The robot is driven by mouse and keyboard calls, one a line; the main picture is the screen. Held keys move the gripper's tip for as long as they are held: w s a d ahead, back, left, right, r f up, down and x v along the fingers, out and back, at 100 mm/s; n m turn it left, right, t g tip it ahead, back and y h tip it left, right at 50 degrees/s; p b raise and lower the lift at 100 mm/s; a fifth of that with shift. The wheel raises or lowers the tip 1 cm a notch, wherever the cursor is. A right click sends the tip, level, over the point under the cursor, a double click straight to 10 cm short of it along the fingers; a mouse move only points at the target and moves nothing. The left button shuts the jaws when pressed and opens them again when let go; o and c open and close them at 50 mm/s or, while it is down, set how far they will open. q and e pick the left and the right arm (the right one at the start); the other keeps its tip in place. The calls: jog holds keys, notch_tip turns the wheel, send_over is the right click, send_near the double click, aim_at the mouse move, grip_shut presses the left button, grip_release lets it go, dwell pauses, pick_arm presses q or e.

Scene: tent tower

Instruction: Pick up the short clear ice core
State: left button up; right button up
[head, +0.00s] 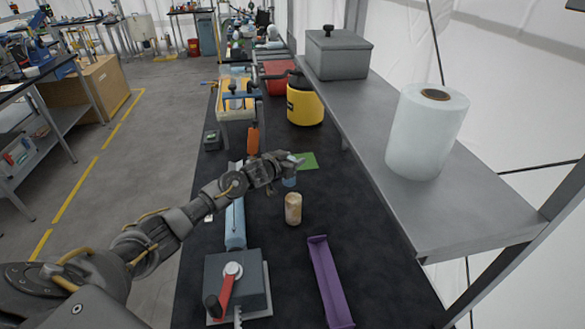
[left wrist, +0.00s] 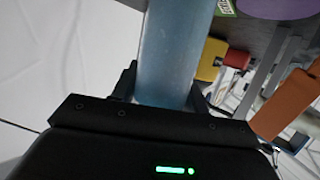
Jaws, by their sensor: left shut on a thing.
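In the left wrist view the core (left wrist: 175,50) fills the middle as a translucent blue cylinder between the two fingers. My left gripper is shut on it, with a finger on each side. I cannot tell whether the core's lower end touches the bench. My right gripper is in neither view.
A long blue core (head: 235,225) lies left, behind a grey device with a red lever (head: 228,290). A purple trough (head: 328,280) lies in front. A yellow container (head: 304,102) stands behind; a grey shelf (head: 450,215) overhangs the right.

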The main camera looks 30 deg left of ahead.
pick_arm(q)
jog(key=s+a+r+b, duration=0.3)
jog(key=s+a+r, duration=0.4)
jog(key=a, duration=0.5)
notch_tip(320, 180, up, 2)
jog(key=shift+r+b, duration=0.25)
jog(key=shift+b, duration=0.05)
